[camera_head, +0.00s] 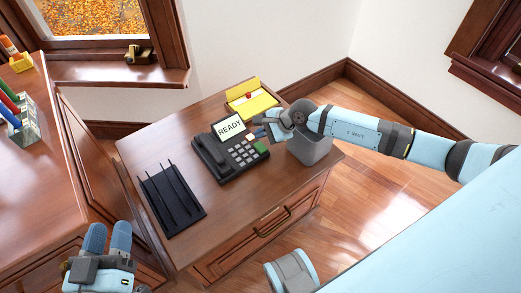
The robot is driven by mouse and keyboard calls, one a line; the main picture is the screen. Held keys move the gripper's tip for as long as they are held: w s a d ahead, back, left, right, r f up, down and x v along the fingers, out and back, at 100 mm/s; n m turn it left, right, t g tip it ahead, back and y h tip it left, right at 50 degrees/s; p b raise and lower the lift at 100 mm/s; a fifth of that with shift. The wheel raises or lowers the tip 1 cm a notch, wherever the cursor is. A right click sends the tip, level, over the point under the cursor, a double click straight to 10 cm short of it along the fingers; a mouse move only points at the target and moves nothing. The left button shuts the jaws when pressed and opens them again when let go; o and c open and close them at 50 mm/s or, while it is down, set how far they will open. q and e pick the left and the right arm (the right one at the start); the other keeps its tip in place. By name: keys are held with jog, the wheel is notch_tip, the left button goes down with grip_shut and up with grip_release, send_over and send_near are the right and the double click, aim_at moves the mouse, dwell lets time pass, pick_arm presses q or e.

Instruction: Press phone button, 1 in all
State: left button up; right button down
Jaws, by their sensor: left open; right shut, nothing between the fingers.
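The black phone (229,149) stands on the wooden desk (225,205). Its tilted screen (228,127) reads READY, and its handset lies on the left side. Light keys fill the front, with a green button (261,147) at the right edge and a red one just above the keypad area. My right gripper (258,123) is shut and empty. Its tip is at the phone's right side, close above the keys; I cannot tell whether it touches. My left gripper (108,240) is open and empty at the lower left, away from the phone.
A black slotted tray (171,199) lies left of the phone. A yellow box (250,98) stands behind it. A grey bin (312,148) is at the right, under my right arm. A taller wooden cabinet (35,170) with pens is at the left.

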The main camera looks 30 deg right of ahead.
aim_at(261, 148)
notch_tip(261, 148, down, 3)
jog(key=shift+r+b, duration=0.1)
jog(key=shift+b, duration=0.7)
pick_arm(q)
jog(key=shift+s+d+r+t+h, duration=0.1)
jog(key=shift+d+r+t+h, duration=0.25)
jog(key=shift+r, duration=0.3)
jog(key=shift+s+d+r+t+h, duration=0.1)
jog(key=shift+d+r+t+h, duration=0.15)
jog(key=shift+r+h, duration=0.3)
pick_arm(e)
jog(key=shift+f, duration=0.25)
pick_arm(q)
jog(key=shift+f+b, duration=0.25)
jog(key=shift+b, duration=0.2)
pick_arm(e)
jog(key=shift+f, duration=0.4)
